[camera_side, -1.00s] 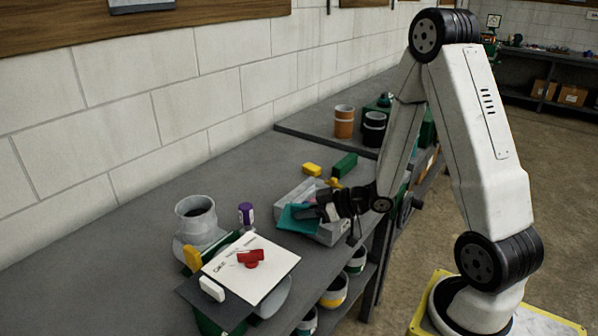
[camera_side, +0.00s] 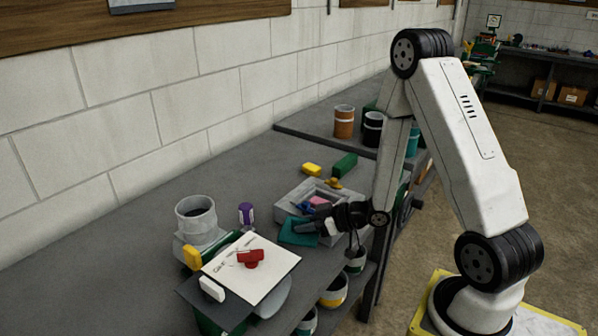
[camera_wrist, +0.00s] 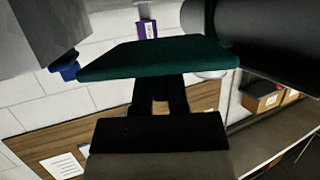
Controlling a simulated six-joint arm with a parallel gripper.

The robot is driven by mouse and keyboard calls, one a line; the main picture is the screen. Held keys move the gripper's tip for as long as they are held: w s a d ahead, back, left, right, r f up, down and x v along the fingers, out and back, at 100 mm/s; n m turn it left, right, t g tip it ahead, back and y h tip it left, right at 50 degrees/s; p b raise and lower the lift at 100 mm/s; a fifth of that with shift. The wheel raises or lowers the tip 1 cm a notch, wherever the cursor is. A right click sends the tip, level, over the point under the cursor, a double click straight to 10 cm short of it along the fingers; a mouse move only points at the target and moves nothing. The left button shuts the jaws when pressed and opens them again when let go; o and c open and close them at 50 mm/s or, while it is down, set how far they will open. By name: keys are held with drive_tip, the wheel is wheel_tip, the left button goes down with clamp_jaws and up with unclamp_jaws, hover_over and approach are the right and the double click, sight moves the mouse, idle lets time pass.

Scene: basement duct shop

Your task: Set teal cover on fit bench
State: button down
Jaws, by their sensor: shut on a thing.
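The teal cover (camera_side: 297,232) is a flat plate in the jaws of my gripper (camera_side: 318,226). It hangs at the front left corner of a grey box; I cannot tell whether it touches the box. In the wrist view the cover (camera_wrist: 160,57) spans the space in front of my gripper (camera_wrist: 160,84), seen nearly edge-on. My gripper is shut on it. The long grey bench (camera_side: 150,235) runs along the wall under these things; no label marks it as the fit bench.
The grey box (camera_side: 345,198) is open on top, with pink and blue pieces inside. A purple bottle (camera_side: 246,215), a grey pot (camera_side: 196,217) and a white sheet (camera_side: 272,271) with a red piece stand left. Yellow (camera_side: 312,169) and green (camera_side: 345,165) blocks lie behind.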

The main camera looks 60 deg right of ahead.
drive_tip(key=shift+f, duration=0.55)
drive_tip(key=c, duration=0.6)
unclamp_jaws()
drive_tip(key=shift+r, duration=0.2)
drive_tip(key=shift+r, duration=0.35)
drive_tip(key=shift+v, duration=3.75)
